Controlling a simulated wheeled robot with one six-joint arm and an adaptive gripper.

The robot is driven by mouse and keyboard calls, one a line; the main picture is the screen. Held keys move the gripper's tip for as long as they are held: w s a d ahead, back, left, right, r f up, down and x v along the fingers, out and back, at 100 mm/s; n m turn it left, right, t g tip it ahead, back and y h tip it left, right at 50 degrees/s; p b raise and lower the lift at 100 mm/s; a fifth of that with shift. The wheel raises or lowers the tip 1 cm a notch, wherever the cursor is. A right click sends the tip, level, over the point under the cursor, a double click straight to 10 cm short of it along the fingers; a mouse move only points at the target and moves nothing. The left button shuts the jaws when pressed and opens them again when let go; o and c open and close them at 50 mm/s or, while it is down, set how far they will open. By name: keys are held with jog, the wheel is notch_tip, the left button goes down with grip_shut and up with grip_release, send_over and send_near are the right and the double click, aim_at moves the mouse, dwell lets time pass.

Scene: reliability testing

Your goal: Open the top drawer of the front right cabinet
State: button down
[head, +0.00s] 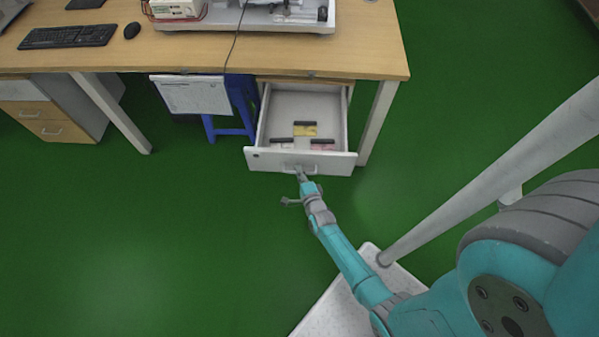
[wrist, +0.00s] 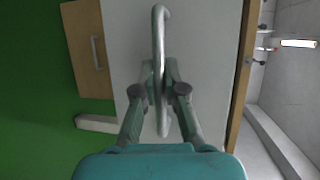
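The top drawer (head: 300,160) of the front right cabinet stands pulled well out from under the desk. Its white front and curved metal handle (wrist: 160,30) fill the middle of the wrist view. My gripper (wrist: 161,72) is at the handle, one finger on each side of the bar, closed in on it. In the head view my gripper (head: 300,173) reaches the handle from the front. Inside the drawer lie a yellow item (head: 304,130) and pinkish items (head: 322,145) with dark tops. The exact finger contact is partly hidden.
The wooden desk (head: 370,40) carries a keyboard (head: 68,37), a mouse (head: 132,31) and equipment. A blue stool (head: 232,125) stands left of the drawer, and a desk leg (head: 377,122) on its right. Another drawer cabinet (head: 58,130) is at far left. Green floor in front is clear.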

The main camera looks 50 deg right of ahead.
jog(key=c, duration=1.2)
grip_release()
jog(key=v, duration=1.2)
jog(key=s+a+r+n+t+y, duration=0.1)
jog(key=s+a+r+n+y, duration=0.3)
jog(key=s+a+r+n, duration=0.8)
jog(key=s+a+r+n+y, duration=0.1)
jog(key=s+r+n, duration=0.2)
jog(key=r, duration=0.3)
jog(key=s+a+r+n+y, duration=0.1)
jog(key=s+r+n, duration=0.2)
jog(key=r+n, duration=0.2)
jog(key=s+a+r+n+y, duration=0.1)
jog(key=s+a+r+n, duration=0.1)
jog(key=r, duration=0.7)
jog(key=shift+s+r+n+y, duration=0.1)
jog(key=shift+s+n+y, duration=0.1)
jog(key=shift+s+n, duration=0.4)
jog(key=shift+s+r+n+y, duration=0.1)
jog(key=shift+s+n+y, duration=0.15)
jog(key=shift+n, duration=0.55)
